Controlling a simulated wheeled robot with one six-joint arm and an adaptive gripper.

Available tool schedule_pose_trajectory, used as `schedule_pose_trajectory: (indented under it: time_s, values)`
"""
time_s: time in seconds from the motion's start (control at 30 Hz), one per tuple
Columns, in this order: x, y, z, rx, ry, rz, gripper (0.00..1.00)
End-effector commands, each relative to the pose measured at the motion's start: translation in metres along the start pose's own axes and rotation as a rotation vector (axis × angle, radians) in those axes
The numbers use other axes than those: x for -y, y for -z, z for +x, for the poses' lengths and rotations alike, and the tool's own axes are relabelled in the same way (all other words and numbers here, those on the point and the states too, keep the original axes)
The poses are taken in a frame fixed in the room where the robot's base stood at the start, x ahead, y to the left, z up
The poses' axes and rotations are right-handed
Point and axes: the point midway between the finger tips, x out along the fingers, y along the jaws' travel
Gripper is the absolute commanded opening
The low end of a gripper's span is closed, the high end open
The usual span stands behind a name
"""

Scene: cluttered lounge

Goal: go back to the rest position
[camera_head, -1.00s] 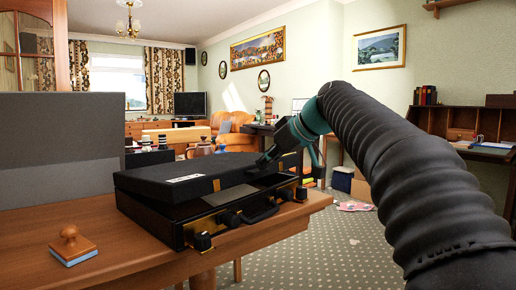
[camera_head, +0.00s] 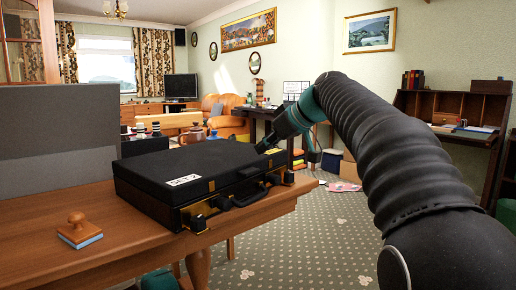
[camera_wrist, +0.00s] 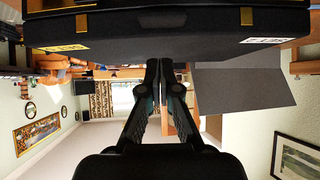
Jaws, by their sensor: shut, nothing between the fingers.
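My gripper (camera_head: 262,146) is at the far right end of the black briefcase (camera_head: 185,170), by its back right corner. I cannot tell whether they touch. The briefcase lies flat on the wooden table with its lid down, its handle and latches facing front right, and a white label on its front lid edge. In the wrist view the picture is upside down. There my gripper (camera_wrist: 158,68) has its two fingers together with nothing between them, and the dark briefcase (camera_wrist: 180,40) spans the top.
A wooden stamp (camera_head: 78,230) with a blue base stands on the table (camera_head: 130,258) at left front. A grey panel (camera_head: 60,150) stands behind it. A writing desk (camera_head: 450,115) is at the right. Patterned carpet (camera_head: 310,240) is open between table and desk.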

Motion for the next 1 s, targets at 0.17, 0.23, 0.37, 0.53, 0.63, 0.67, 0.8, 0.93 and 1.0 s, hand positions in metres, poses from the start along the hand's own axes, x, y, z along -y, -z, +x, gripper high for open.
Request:
schedule_pose_trajectory:
  time_s: [0.17, 0.23, 0.37, 0.53, 0.63, 0.67, 0.8, 0.93, 1.0]
  values:
    - [-0.001, -0.018, -0.035, -0.001, -0.005, 0.002, 0.00]
    - [-0.001, -0.022, -0.046, -0.002, -0.004, 0.002, 0.00]
    - [-0.001, -0.030, -0.061, 0.000, -0.003, 0.002, 0.00]
    - [-0.001, -0.034, -0.071, -0.001, -0.002, 0.006, 0.00]
    - [-0.001, -0.034, -0.072, -0.003, -0.004, 0.040, 0.00]
    - [-0.002, -0.034, -0.072, -0.005, -0.008, 0.058, 0.00]
    - [-0.014, -0.043, -0.067, 0.011, -0.052, 0.184, 0.00]
    - [-0.029, -0.081, -0.046, 0.078, -0.100, 0.351, 0.00]
    - [-0.031, -0.104, -0.040, 0.115, -0.131, 0.430, 0.00]
